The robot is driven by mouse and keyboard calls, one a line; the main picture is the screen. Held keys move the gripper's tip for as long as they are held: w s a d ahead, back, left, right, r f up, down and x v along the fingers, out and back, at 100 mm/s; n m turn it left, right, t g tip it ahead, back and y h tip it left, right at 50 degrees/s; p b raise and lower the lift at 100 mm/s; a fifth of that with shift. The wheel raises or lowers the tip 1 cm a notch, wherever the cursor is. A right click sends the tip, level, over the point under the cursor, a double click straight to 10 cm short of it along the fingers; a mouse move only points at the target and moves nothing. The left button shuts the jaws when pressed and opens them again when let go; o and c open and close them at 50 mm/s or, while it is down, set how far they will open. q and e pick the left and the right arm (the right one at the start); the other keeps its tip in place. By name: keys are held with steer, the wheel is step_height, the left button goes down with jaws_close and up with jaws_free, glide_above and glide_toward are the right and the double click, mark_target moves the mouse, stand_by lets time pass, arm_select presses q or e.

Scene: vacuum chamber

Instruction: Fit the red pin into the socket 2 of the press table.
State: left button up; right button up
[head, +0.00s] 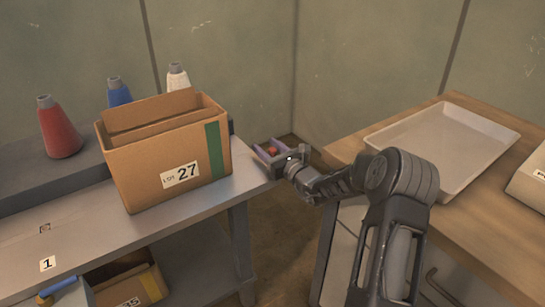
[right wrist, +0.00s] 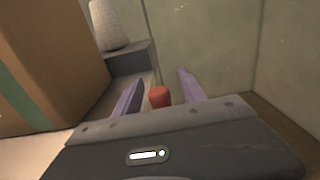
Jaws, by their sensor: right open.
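A small red knob-like thing, which looks like the red pin (right wrist: 160,97), shows between the purple fingers of my right gripper (right wrist: 158,92). In the head view, a bit of the red pin (head: 272,151) shows there too, at the right end of the grey table (head: 150,222). My right gripper (head: 269,150) is open, with a finger on either side of the pin. I cannot tell what the pin stands on. The table has a label 1 (head: 47,263) near a small dark square mark (head: 45,228). No socket 2 is visible. My left gripper is out of view.
A tall cardboard box (head: 150,165), marked 27, stands on the table beside my right gripper. Red (head: 60,130), blue (head: 119,93) and white (head: 177,78) cones stand on a raised ledge behind. A wooden bench with a tray (head: 450,135) is at right, across a floor gap.

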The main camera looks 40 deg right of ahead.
steer(key=shift+c, duration=0.3)
jaws_close()
steer(key=shift+r, duration=0.1)
stand_by(0.4)
step_height(320, 180, up, 18)
steer(key=p, duration=0.2)
steer(key=shift+p, duration=0.4)
stand_by(0.5)
